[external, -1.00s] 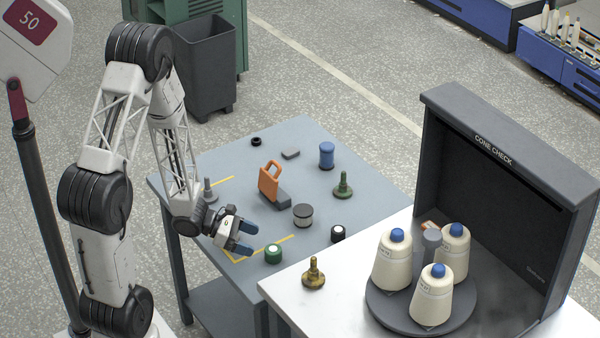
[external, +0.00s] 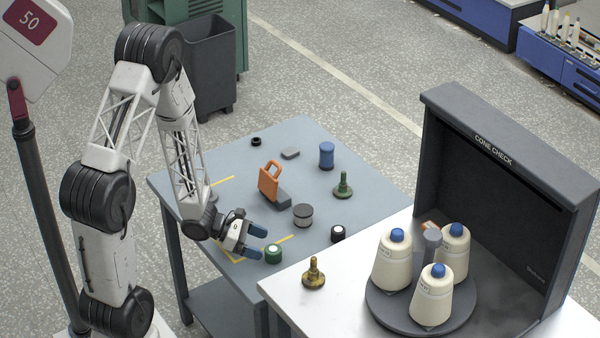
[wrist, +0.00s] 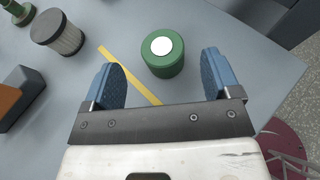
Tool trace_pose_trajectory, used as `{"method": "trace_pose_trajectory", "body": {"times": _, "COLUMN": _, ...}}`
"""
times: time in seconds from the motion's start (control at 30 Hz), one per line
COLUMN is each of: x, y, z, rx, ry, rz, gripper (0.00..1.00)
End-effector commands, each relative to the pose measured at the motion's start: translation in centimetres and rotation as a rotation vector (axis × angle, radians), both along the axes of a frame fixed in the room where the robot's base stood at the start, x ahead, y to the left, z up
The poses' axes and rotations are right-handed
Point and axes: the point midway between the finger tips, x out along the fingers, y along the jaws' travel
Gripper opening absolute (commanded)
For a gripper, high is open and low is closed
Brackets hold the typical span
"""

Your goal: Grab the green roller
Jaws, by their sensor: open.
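The green roller (external: 273,254) is a short cylinder with a white disc on top, standing upright on the grey table near its front edge. In the wrist view the green roller (wrist: 162,55) lies ahead of the fingers, roughly centred across the gap. My gripper (external: 258,243) is open with blue fingertips, just left of the roller in the external view. In the wrist view my gripper (wrist: 160,80) has nothing between its fingers.
A dark-topped ribbed cylinder (external: 303,215), a black roller with a white top (external: 338,233) and an orange-handled block (external: 270,182) stand nearby. A green knobbed piece (external: 343,186) and a blue spool (external: 326,155) are farther back. A white table (external: 330,305) adjoins at right.

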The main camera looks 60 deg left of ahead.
Motion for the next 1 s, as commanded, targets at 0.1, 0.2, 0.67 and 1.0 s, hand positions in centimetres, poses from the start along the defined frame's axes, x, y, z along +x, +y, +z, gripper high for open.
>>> {"method": "trace_pose_trajectory", "body": {"times": 0.1, "x": 0.3, "y": -0.4, "z": -0.2, "rx": -0.001, "ry": 0.001, "rz": -0.002, "gripper": 0.83}}
{"method": "trace_pose_trajectory", "body": {"times": 0.2, "x": 0.8, "y": -0.9, "z": -0.4, "rx": -0.001, "ry": 0.001, "rz": -0.002, "gripper": 0.83}}
{"method": "trace_pose_trajectory", "body": {"times": 0.67, "x": 3.1, "y": -3.1, "z": -1.7, "rx": 0.001, "ry": 0.001, "rz": -0.002, "gripper": 0.83}}
{"method": "trace_pose_trajectory", "body": {"times": 1.0, "x": 3.3, "y": -3.3, "z": -1.8, "rx": 0.001, "ry": 0.001, "rz": 0.0, "gripper": 0.83}}
